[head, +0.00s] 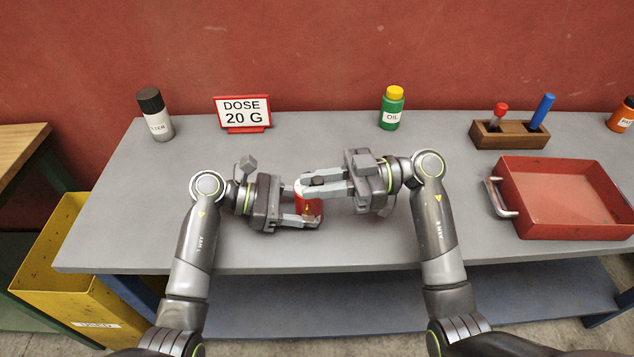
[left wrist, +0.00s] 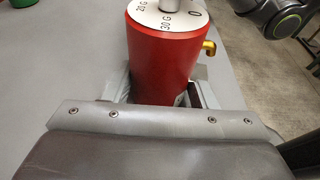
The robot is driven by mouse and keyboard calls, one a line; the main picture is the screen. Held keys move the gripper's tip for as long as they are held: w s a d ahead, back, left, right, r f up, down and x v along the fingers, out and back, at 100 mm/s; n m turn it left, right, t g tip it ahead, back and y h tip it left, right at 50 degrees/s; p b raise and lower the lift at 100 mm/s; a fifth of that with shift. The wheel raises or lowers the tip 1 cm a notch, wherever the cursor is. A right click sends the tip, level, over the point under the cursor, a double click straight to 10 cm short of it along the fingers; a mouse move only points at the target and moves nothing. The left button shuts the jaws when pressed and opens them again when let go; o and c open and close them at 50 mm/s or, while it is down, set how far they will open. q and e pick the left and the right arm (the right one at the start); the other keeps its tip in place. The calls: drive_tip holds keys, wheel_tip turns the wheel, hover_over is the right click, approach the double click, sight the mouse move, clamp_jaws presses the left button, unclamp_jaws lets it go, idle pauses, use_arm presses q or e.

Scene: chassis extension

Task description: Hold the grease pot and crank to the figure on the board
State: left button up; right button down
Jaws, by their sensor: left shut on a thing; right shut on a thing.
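The grease pot (head: 309,206) is a red cylinder standing upright above the grey table, with a white dial on top. In the left wrist view the pot (left wrist: 162,62) shows a brass spout on its right side, dial marks 20 G, 30 G and 0, and a grey post at the dial's middle. My left gripper (head: 306,214) is shut on the pot's body from the left. My right gripper (head: 306,184) is shut at the pot's top, on the crank, which its fingers mostly hide. The board (head: 243,113) reads "DOSE 20 G". The dial's pointer cannot be made out.
A dark-capped bottle (head: 155,115) and a green oil bottle (head: 392,109) stand at the back. A wooden holder (head: 509,136), a red tray (head: 565,198) and an orange bottle (head: 622,116) are at right. A yellow bin (head: 60,262) stands below left. The table's front middle is clear.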

drive_tip(key=shift+w+d+f+n+g+h, duration=0.1)
drive_tip(key=shift+w+d+n+g+h, duration=0.25)
drive_tip(key=shift+n+g, duration=0.7)
drive_tip(key=shift+w+d+r+n+g+h, duration=0.15)
drive_tip(key=shift+n+g+h, duration=0.5)
drive_tip(key=shift+g, duration=0.75)
drive_tip(key=shift+w+d+f+n+g+h, duration=0.15)
drive_tip(key=shift+d+n+g+h, duration=0.2)
drive_tip(key=shift+n+g, duration=0.75)
drive_tip(key=shift+g, duration=0.35)
drive_tip(key=c, duration=1.4)
unclamp_jaws()
drive_tip(key=shift+o, duration=0.2)
wheel_tip(320, 180, up, 10)
